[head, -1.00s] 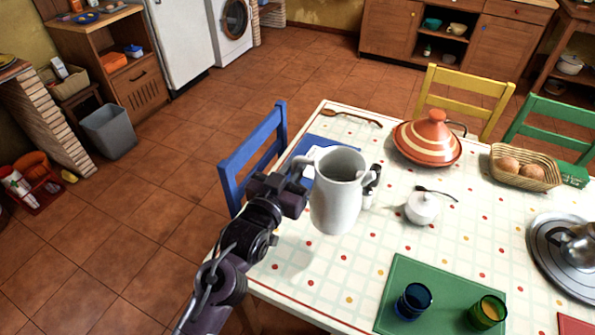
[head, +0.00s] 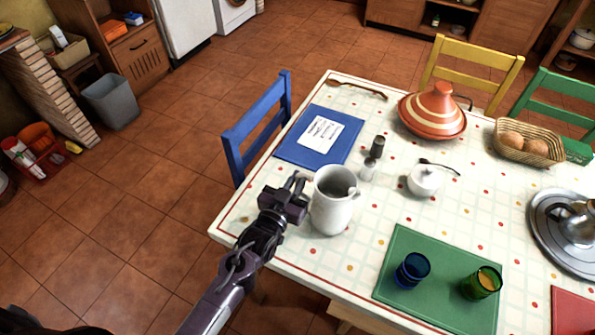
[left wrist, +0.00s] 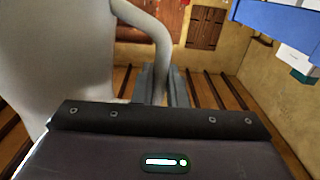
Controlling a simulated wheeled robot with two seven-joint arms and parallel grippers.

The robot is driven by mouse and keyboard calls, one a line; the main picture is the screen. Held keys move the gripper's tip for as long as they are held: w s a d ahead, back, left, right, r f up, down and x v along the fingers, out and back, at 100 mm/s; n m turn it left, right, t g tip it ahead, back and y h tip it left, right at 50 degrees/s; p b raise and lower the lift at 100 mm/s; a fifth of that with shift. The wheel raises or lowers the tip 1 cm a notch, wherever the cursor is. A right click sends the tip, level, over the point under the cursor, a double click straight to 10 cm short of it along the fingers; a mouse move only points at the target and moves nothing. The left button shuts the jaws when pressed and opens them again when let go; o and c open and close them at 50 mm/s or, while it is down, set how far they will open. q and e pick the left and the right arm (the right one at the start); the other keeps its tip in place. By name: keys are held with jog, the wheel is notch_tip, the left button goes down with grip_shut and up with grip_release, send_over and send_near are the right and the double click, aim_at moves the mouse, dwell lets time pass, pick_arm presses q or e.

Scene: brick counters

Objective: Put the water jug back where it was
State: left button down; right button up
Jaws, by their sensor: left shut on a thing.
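The water jug (head: 332,207) is light grey-white and upright at the table's near left edge. It is on or just above the cloth; I cannot tell which. My left gripper (head: 298,184) is at its left side, shut on its handle. In the left wrist view the jug (left wrist: 60,55) fills the left, and its curved handle (left wrist: 152,28) runs down between the fingers of the gripper (left wrist: 161,84). My right gripper is in neither view.
A blue placemat (head: 292,150) with a white card (head: 318,133) lies behind the jug. Two small shakers (head: 370,166), a white lidded pot (head: 423,180) and a tagine (head: 434,113) stand to the right. A green mat (head: 408,262) holds two cups in front. A blue chair (head: 258,125) borders the left edge.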

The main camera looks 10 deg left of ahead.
pick_arm(q)
jog(key=shift+r, duration=0.1)
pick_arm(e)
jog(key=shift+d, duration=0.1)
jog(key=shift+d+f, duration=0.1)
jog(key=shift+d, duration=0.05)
pick_arm(q)
jog(key=c, duration=1.7)
grip_release()
jog(key=shift+f, duration=0.35)
jog(key=shift+c, duration=0.2)
jog(key=shift+o, duration=1.4)
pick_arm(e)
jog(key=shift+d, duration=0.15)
